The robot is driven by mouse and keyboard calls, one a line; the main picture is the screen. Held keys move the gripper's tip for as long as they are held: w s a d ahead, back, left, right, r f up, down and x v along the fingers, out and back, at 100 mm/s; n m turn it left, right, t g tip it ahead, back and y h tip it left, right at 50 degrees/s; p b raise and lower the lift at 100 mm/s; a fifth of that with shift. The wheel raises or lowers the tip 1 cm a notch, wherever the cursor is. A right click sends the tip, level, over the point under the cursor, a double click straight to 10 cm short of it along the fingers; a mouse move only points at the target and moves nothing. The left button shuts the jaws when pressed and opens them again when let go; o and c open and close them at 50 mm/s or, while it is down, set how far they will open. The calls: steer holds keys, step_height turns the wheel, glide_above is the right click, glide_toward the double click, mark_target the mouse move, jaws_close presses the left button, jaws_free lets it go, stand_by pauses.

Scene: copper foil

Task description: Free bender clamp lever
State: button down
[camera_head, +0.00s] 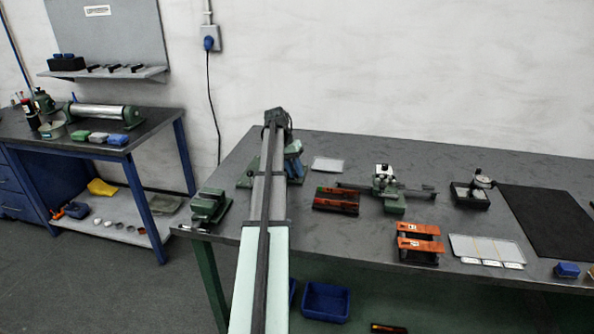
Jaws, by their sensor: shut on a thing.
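My arm runs from the bottom edge up over the left part of the bench. Its dark far end stands above a green machine with a blue-grey part (295,160), which may be the bender. The arm covers the middle of that machine, so I cannot make out a clamp lever. My gripper's fingers are hidden behind my own arm, and so is anything between them. A second green device (391,203) with a pale top block and a long flat bar stands clear to the right. I cannot tell for sure which of the two is the bender.
A green vise (209,205) sits at the bench's left edge. Red-and-dark pieces (336,201), orange-topped blocks (418,238), a pale tray (487,250), a dial gauge stand (472,193) and a black mat (548,220) lie to the right. Bare bench (335,240) shows beside my arm.

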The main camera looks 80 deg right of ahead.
steer(key=shift+w, duration=0.1)
stand_by(0.4)
steer(key=c, duration=1)
jaws_free()
steer(key=shift+o, duration=0.2)
steer(key=v, duration=1.3)
steer(key=shift+r, duration=0.4)
steer(key=shift+w, duration=0.15)
